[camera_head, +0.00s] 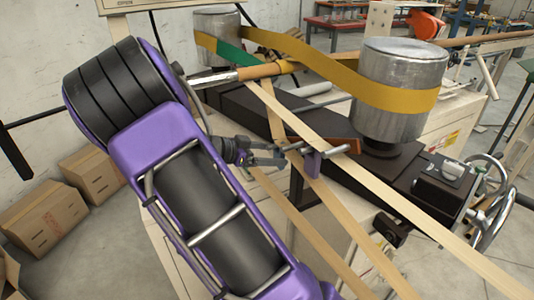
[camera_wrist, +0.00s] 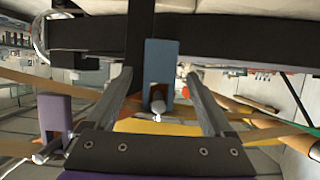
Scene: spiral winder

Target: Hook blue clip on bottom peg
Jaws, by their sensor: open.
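In the wrist view the blue clip (camera_wrist: 161,58) stands upright between the two fingers of my gripper (camera_wrist: 159,76). The fingers are open, with a gap on each side of the clip. The clip has a slot at its lower end, and the round metal end of a peg (camera_wrist: 157,101) shows at that slot. I cannot tell how fully the clip sits on the peg. In the head view my gripper (camera_head: 272,158) is beside the tan strips, small and partly behind my arm; the blue clip cannot be made out clearly there.
A purple clip (camera_head: 312,161) is on another metal peg close by; it also shows at left in the wrist view (camera_wrist: 55,116). Tan and yellow strips run past the pegs. A metal drum (camera_head: 398,70) with a yellow band stands to the right. Cardboard boxes (camera_head: 42,217) lie at left.

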